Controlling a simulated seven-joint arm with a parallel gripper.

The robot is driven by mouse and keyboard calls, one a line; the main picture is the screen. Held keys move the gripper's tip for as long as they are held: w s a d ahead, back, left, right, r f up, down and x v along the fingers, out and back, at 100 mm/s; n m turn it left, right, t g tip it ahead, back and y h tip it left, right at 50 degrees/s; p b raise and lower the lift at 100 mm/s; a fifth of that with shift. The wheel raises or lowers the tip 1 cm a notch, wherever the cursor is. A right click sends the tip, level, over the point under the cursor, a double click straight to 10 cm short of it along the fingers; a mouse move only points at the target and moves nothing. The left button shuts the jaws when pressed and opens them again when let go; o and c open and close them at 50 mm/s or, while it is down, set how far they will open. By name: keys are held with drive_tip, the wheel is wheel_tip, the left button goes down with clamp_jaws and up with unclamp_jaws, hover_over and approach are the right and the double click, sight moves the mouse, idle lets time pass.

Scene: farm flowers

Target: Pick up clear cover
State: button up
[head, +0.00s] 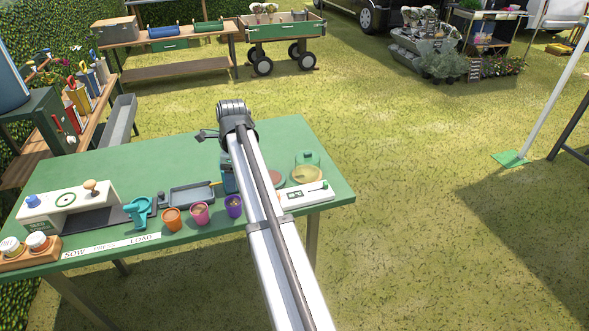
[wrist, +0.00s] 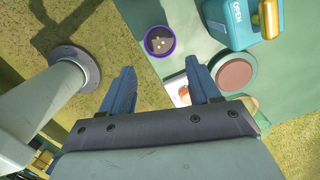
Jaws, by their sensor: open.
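The clear cover (head: 307,163) is a see-through, greenish dome with a knob on top. It stands at the right end of the green table, over a round tan base, in the head view. In the head view my arm hides the gripper and part of the table.
Purple (head: 234,207), pink (head: 200,215) and orange (head: 172,220) pots line the table's front. A teal box marked OPEN (wrist: 232,22) is near the gripper. The back of the green table (head: 160,160) has free room.

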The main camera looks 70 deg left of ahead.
drive_tip(key=w+r+y, duration=0.1)
drive_tip(key=w+r, duration=0.2)
drive_tip(key=w, duration=1)
drive_tip(key=w+r+y, duration=0.1)
drive_tip(key=w+r, duration=0.2)
drive_tip(key=w, duration=1)
drive_tip(key=n+t+y, duration=0.1)
drive_tip(key=n+y, duration=0.1)
drive_tip(key=n, duration=1.9)
hover_over(308, 153)
drive_tip(key=d, duration=0.3)
wheel_tip(308, 153, down, 6)
drive_tip(key=shift+w+f, duration=0.15)
drive_tip(key=shift+f, duration=0.05)
drive_tip(key=shift+x, duration=2.55)
drive_tip(key=shift+a, duration=0.2)
clamp_jaws()
